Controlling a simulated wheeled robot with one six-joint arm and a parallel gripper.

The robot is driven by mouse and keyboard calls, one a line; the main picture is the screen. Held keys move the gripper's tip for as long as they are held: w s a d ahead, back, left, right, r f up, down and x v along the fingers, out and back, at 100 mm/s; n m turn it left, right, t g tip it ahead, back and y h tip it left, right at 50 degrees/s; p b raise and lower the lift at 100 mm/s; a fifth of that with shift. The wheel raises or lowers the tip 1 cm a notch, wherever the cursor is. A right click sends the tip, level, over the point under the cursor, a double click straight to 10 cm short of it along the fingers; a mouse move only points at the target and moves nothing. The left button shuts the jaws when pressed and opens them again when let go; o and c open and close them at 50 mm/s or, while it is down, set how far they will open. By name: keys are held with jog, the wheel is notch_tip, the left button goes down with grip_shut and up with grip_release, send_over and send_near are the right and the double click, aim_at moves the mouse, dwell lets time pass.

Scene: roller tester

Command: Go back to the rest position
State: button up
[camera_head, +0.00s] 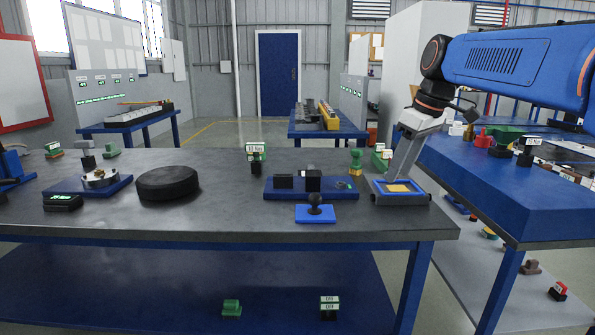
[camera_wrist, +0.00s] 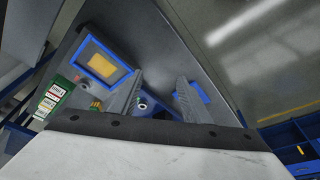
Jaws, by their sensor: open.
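My arm comes in from the upper right in the head view. The tray (camera_wrist: 84,57) lies beyond and left of the fingers there. Whether the fingertips touch anything cannot be told.
A blue fixture (camera_head: 285,195) with black blocks and a small blue plate with a black knob (camera_head: 315,211) sit left of my gripper. A black disc (camera_head: 168,183) lies further left. A blue-sided table (camera_head: 510,200) with several parts stands close on the right.

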jog(key=s+d+f+m+t+h, duration=0.1)
jog(key=s+f+m, duration=0.3)
jog(key=s+f, duration=0.8)
jog(key=s+d+f+m+t+h, duration=0.1)
jog(key=s+d+f+m, duration=0.2)
jog(key=s+f, duration=0.9)
jog(key=s+m, duration=0.1)
jog(key=s, duration=0.3)
jog(key=shift+s+f, duration=0.15)
jog(key=shift+s, duration=0.2)
jog(key=shift+d, duration=0.1)
